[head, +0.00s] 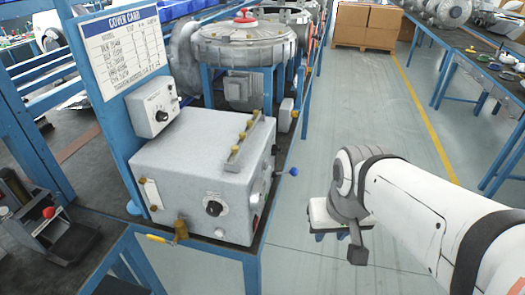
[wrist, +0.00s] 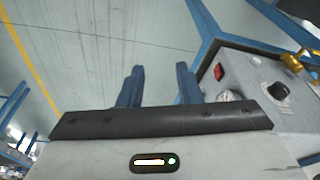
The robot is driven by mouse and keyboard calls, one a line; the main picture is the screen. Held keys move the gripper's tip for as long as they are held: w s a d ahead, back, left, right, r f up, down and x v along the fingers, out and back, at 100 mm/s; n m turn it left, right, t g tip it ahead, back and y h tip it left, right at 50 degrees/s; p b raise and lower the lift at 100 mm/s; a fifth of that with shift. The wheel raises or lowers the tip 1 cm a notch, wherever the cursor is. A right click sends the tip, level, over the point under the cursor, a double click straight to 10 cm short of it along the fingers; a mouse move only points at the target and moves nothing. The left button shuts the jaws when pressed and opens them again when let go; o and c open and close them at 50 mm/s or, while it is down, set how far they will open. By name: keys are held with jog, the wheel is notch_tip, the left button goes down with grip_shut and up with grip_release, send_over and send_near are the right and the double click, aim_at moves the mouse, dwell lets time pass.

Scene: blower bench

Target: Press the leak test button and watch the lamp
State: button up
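A grey test box (head: 190,165) stands on the bench, with a black knob (head: 214,208) on its front. In the wrist view, the box face at right shows a red rectangular part (wrist: 219,72), a pale round part (wrist: 228,97) and the black knob (wrist: 279,92). I cannot tell which part is the leak test button or the lamp; no label is readable. My gripper (head: 330,236) is right of the box, apart from it, over the floor. In the wrist view its two blue fingers (wrist: 158,78) are spread with nothing between them.
A lever with a blue ball (head: 293,171) sticks out from the box's right side. A yellow-handled valve (head: 170,238) is at its front corner. A smaller knob box (head: 153,106) and a cover card (head: 122,45) stand behind.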

grip_shut()
dwell(1.3)
